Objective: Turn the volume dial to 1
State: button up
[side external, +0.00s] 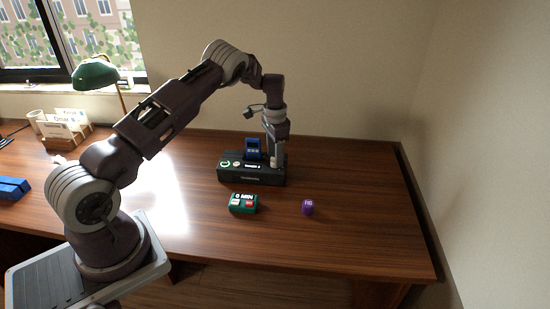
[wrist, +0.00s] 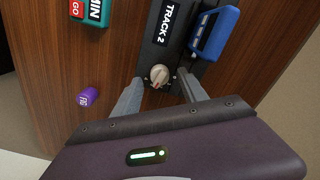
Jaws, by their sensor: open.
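The black device (side external: 235,176) stands on the wooden desk, with a "TRACK 2" label that reads clearly in the wrist view (wrist: 165,26). The volume dial (wrist: 159,76) is a small round pale knob near the device's end, with small marks around it too fine to read. My gripper (wrist: 160,80) is open, with one finger on each side of the dial; I cannot tell whether they touch it. In the side view my gripper (side external: 276,157) points down over the right end of the device and hides the dial there.
A green timer box (side external: 243,203) reading "0 MIN" and a small purple object (side external: 308,207) lie in front. A green lamp (side external: 96,75) and card holders (side external: 62,130) stand far left. The desk's right side is clear.

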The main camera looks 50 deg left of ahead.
jog(key=shift+f, duration=0.85)
grip_shut()
jog(key=shift+n, duration=0.3)
jog(key=n, duration=1.3)
jog(key=shift+r, duration=0.1)
grip_release()
